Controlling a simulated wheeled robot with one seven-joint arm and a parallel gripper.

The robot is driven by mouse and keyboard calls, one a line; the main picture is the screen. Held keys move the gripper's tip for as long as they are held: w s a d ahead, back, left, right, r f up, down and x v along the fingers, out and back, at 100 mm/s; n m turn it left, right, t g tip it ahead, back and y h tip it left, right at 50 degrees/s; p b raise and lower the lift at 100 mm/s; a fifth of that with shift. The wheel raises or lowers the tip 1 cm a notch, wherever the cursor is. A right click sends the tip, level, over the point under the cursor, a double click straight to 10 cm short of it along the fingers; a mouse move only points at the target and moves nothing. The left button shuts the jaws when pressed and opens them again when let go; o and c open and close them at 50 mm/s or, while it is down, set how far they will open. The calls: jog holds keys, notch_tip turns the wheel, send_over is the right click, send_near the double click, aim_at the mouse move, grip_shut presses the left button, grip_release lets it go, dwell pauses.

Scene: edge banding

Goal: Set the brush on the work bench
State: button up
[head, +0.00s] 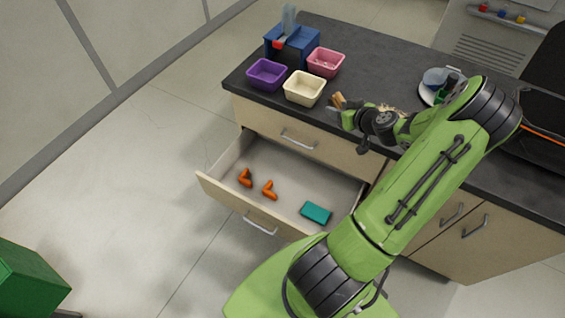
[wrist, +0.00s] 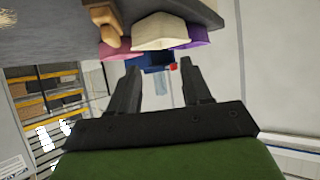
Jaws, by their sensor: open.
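A small wooden tan object that looks like the brush (head: 338,100) is at the front part of the dark work bench (head: 385,58), just right of the cream bin. It also shows in the wrist view, at the upper left, as a wooden shape (wrist: 108,28) against the bench top, outside my jaws. My gripper (wrist: 160,67) is open, with nothing between its fingers. In the head view my gripper (head: 350,117) is at the bench's front edge, close beside the wooden object and partly hidden by my wrist.
Purple (head: 267,73), cream (head: 305,88) and pink (head: 325,62) bins and a blue caddy (head: 292,45) stand at the bench's left end. Below, an open drawer (head: 215,189) holds two orange pieces and a teal block.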

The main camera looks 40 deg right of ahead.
jog(key=w+a+r+n+g+y, duration=0.1)
jog(key=a+r+n+g, duration=0.15)
jog(key=a+r, duration=0.65)
jog(key=w+a+r+n+g+y, duration=0.1)
jog(key=a+r+n+g+y, duration=0.15)
jog(key=a, duration=1.35)
jog(key=s+a+r+m, duration=0.1)
jog(key=s+a+r, duration=0.1)
jog(key=s+a, duration=0.2)
jog(key=s+a+r+m+g, duration=0.1)
jog(key=s+a, duration=0.3)
jog(key=s, duration=0.4)
jog(key=s+a+r+h, duration=0.1)
jog(key=s+a+r, duration=0.3)
jog(key=s, duration=0.2)
jog(key=shift+s+m, duration=0.25)
jog(key=shift+m, duration=0.15)
jog(key=shift+d, duration=0.1)
